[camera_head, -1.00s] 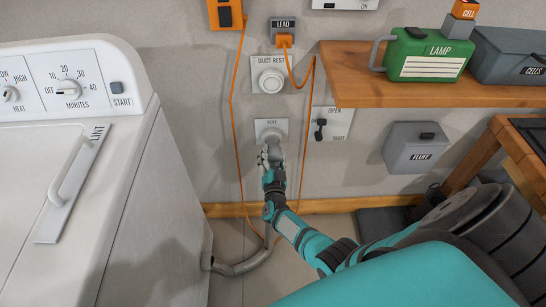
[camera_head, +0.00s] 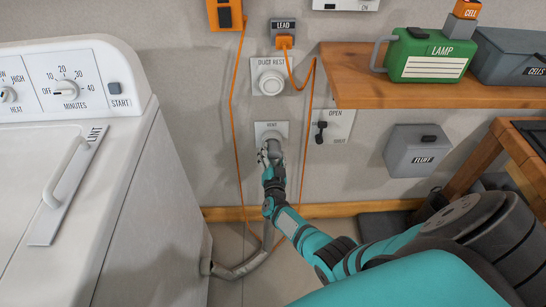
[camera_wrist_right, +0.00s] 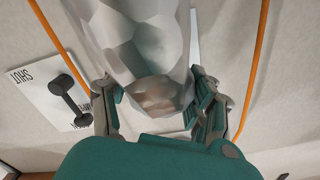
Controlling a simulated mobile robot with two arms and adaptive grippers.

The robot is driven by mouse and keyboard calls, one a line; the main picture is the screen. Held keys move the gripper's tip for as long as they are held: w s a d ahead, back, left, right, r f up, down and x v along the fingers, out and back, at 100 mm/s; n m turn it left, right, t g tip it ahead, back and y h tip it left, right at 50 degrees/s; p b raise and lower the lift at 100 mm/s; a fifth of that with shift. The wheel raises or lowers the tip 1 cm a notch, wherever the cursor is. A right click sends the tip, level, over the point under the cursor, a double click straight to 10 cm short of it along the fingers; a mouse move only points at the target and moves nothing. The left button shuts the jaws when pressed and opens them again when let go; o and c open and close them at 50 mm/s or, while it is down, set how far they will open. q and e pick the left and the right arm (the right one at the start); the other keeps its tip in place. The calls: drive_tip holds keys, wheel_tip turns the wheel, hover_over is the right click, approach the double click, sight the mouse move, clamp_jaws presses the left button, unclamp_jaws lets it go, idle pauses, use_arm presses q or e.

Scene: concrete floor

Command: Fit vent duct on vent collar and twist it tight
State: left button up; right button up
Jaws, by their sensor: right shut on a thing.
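The vent plate (camera_head: 272,127), labelled VENT, is low on the wall, below the DUCT REST plate. My right gripper (camera_head: 271,152) is right at it, shut on the end of the grey vent duct (camera_head: 238,270). The right wrist view shows the silver, faceted duct (camera_wrist_right: 140,45) between my two fingers (camera_wrist_right: 155,105). The duct runs down behind my arm to the side of the white dryer. The duct end is at the vent collar, but the collar is mostly covered; I cannot tell how fully it is seated. My left gripper is out of view.
The duct rest (camera_head: 270,83) is empty above. An orange cable (camera_head: 234,120) hangs on each side of the vent. The OPEN/SHUT lever (camera_head: 321,131) is just right of it. The dryer (camera_head: 150,190) stands left, a wooden shelf (camera_head: 440,95) upper right.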

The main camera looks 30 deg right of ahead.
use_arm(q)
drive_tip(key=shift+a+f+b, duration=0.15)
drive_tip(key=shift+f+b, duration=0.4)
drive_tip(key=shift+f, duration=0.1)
use_arm(e)
drive_tip(key=shift+x, duration=0.85)
drive_tip(key=o, duration=1.4)
drive_tip(key=v, duration=0.8)
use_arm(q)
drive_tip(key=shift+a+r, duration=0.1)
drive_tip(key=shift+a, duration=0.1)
